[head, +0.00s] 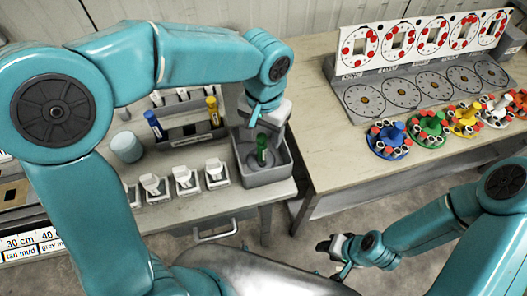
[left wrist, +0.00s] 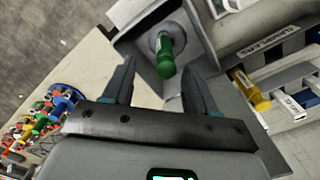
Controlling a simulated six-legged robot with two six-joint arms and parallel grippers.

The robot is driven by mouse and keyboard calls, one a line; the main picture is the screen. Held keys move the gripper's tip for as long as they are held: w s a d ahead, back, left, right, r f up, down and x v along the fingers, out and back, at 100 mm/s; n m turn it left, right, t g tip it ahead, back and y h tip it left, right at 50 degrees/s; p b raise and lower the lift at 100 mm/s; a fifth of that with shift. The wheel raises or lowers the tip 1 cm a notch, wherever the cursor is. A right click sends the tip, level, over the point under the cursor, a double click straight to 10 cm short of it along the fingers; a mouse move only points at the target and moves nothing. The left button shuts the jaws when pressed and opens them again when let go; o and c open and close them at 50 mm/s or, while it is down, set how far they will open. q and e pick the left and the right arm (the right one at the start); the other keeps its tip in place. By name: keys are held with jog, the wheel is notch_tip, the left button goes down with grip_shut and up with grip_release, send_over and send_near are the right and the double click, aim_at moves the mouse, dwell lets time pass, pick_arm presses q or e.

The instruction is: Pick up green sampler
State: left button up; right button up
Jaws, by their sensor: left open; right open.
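The green sampler (head: 262,148) stands upright in a grey square bin (head: 268,176) at the right end of the left bench. In the left wrist view the green sampler (left wrist: 165,58) is ahead of the fingertips, between their lines, inside the grey bin (left wrist: 128,40). My left gripper (left wrist: 157,80) is open and empty, apart from the sampler. In the head view my left wrist hangs just above the bin's back and its fingers are hard to make out. My right gripper (head: 338,256) is open and empty, low over the floor in front of the right bench.
A blue sampler (head: 153,124) and a yellow sampler (head: 212,110) stand in a rack left of the bin. Coloured flanged pieces (head: 389,140) and a dial panel (head: 420,45) occupy the right bench.

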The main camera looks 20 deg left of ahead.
aim_at(262, 137)
pick_arm(q)
jog(key=f, duration=0.3)
jog(key=f+p, duration=0.1)
jog(key=shift+w+a+f, duration=0.2)
jog(key=shift+a+f, duration=0.15)
jog(key=shift+a, duration=0.05)
jog(key=shift+w+d+f, duration=0.1)
jog(key=shift+f, duration=0.15)
jog(key=shift+s+r, duration=0.1)
jog(key=shift+s, duration=0.1)
jog(key=c, duration=0.4)
grip_shut()
